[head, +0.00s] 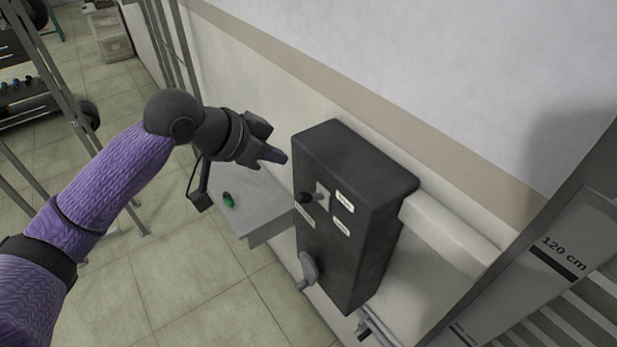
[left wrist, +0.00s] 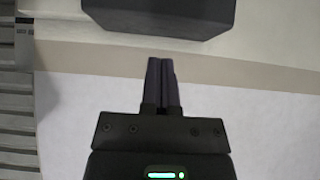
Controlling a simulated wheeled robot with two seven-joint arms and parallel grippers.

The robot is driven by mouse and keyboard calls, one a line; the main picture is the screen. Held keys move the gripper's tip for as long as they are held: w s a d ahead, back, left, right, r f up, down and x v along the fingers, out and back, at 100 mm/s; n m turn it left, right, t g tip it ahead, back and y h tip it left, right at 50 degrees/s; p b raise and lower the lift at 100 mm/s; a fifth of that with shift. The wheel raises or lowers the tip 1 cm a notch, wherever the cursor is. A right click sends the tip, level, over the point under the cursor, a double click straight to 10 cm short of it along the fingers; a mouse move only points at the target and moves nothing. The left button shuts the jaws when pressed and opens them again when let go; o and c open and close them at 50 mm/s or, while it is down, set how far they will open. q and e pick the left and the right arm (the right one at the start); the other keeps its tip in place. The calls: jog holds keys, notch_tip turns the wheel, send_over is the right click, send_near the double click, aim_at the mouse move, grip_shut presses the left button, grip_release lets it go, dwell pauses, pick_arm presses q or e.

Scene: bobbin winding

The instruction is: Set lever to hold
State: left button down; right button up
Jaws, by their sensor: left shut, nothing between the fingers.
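A dark box (head: 345,225) is mounted along the wall, with a small black-knobbed lever (head: 307,198) on its front face. Pale labels (head: 345,201) sit beside the lever; their text is too small to read. A grey handle (head: 308,270) sticks out lower on the same face. My left gripper (head: 284,158) is shut and empty, just left of the box's upper edge and above the lever, apart from it. In the left wrist view the shut fingers (left wrist: 161,82) point toward the dark box (left wrist: 158,14), and the lever is out of sight. My right gripper is not in view.
A grey shelf (head: 255,205) with a small green item (head: 229,200) is left of the box. A pale rail (head: 450,235) runs right from the box. A height-marked panel (head: 555,260) stands at right. Metal posts (head: 165,40) stand behind my left arm.

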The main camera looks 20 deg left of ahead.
pick_arm(q)
jog(key=p, duration=0.1)
send_over(302, 194)
jog(key=w+d, duration=0.1)
jog(key=f, duration=0.7)
jog(key=shift+w+d, duration=0.2)
jog(key=f, duration=0.1)
jog(key=s+a+f+p, duration=0.1)
jog(key=f, duration=0.1)
jog(key=shift+s+a+f, duration=0.15)
jog(key=shift+s+a, duration=0.05)
jog(key=shift+s, duration=0.1)
jog(key=shift+f, duration=0.15)
